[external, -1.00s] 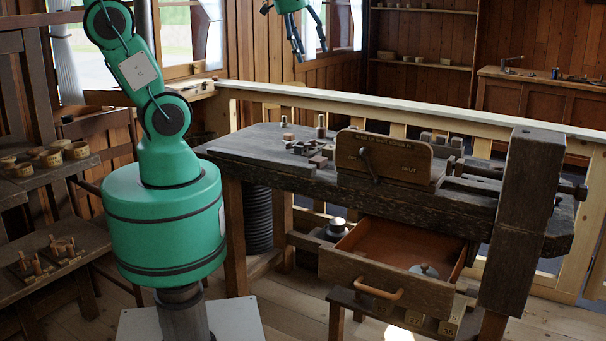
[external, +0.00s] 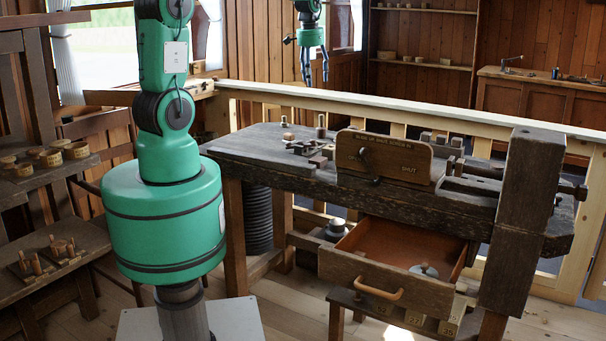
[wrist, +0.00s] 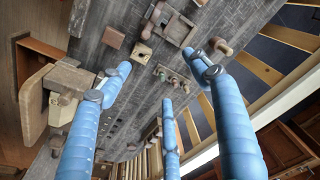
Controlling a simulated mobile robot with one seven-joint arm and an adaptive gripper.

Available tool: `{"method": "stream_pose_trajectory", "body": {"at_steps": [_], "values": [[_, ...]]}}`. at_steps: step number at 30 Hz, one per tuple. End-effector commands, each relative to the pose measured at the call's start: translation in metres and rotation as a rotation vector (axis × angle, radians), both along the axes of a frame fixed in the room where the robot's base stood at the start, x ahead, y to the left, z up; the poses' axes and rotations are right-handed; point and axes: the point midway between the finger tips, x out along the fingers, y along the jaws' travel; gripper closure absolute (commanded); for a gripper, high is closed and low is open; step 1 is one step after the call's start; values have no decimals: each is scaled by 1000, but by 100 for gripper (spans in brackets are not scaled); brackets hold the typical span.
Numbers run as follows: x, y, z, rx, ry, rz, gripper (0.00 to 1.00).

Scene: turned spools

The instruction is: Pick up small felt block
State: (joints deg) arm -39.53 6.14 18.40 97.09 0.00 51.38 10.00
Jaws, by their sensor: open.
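My gripper (external: 315,76) is open and empty, high above the far side of the workbench, fingers pointing down. Its blue fingers also show spread apart in the wrist view (wrist: 165,95). I cannot tell for certain which piece is the felt block. A small flat reddish-brown block (wrist: 111,37) lies on the bench top, and a paler block with a dark hole (wrist: 141,53) lies beside it. In the external view a reddish block (external: 318,160) lies left of the upright wooden board. My gripper touches none of these.
A drawer (external: 375,284) stands open below. A pale railing (external: 400,112) runs behind the bench. The bench's left end is mostly clear.

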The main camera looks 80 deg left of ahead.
Motion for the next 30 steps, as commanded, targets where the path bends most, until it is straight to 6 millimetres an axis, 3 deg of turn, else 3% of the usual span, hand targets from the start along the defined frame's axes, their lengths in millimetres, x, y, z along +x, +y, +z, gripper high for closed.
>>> {"method": "stream_pose_trajectory", "body": {"at_steps": [1, 9, 15, 21, 30], "values": [[-3, 21, -15, -10, 12, 22, 38], [-28, 114, -88, -51, 58, 109, 38], [-49, 159, -130, -76, 80, 153, 38], [-58, 175, -146, -85, 87, 170, 38], [-59, 176, -147, -86, 87, 171, 38]]}}
